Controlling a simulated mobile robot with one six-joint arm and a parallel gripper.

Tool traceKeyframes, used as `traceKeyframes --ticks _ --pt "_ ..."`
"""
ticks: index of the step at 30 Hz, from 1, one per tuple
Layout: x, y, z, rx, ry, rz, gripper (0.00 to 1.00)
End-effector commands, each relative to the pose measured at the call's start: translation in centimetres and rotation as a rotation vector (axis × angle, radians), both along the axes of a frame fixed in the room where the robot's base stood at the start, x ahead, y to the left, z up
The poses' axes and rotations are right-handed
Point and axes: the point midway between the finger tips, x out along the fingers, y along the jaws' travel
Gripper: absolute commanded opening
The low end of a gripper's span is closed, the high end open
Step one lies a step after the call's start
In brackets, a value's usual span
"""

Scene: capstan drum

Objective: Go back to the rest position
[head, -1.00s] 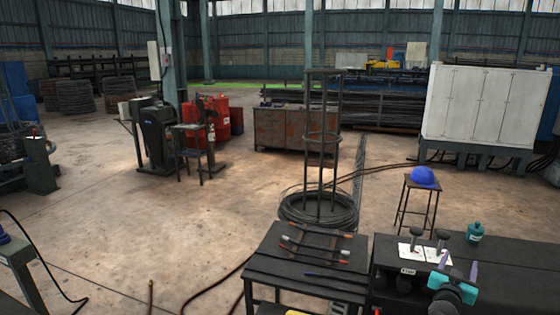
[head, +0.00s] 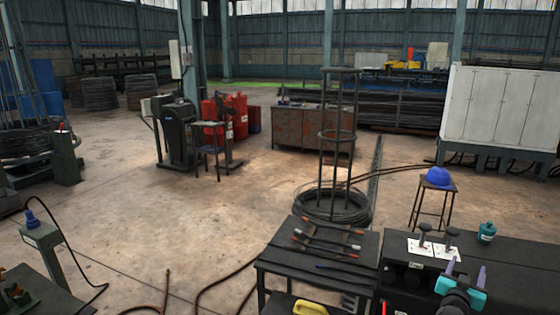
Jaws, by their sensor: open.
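My gripper (head: 466,270) is at the lower right of the head view, over the front of the dark bench (head: 525,270). Its two pale fingers stand apart on a teal body, and I see nothing between them. The two levers on a white plate (head: 433,248) are on the bench just beyond it. A teal bottle (head: 487,232) stands behind and to the right of the gripper. The gripper appears clear of both. Its height above the bench is hard to tell.
A low black table (head: 290,262) with several tools lies to the left of the bench. Behind it stands a wire coil with an upright frame (head: 334,150). A stool (head: 433,205) bears a blue helmet (head: 440,179). Open concrete floor (head: 180,225) lies at left.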

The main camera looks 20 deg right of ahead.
Motion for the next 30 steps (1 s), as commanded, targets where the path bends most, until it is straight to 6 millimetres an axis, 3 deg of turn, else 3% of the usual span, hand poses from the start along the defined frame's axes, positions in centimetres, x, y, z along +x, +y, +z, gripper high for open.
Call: traceKeyframes --ticks 11,21,30 --pt "5.8 6.0 -4.7 0.037 0.034 0.111 0.59" --pt "13.0 17.2 -13.5 0.097 0.135 0.299 0.59" --pt "16.4 28.4 -22.8 0.188 0.291 0.49 0.59"
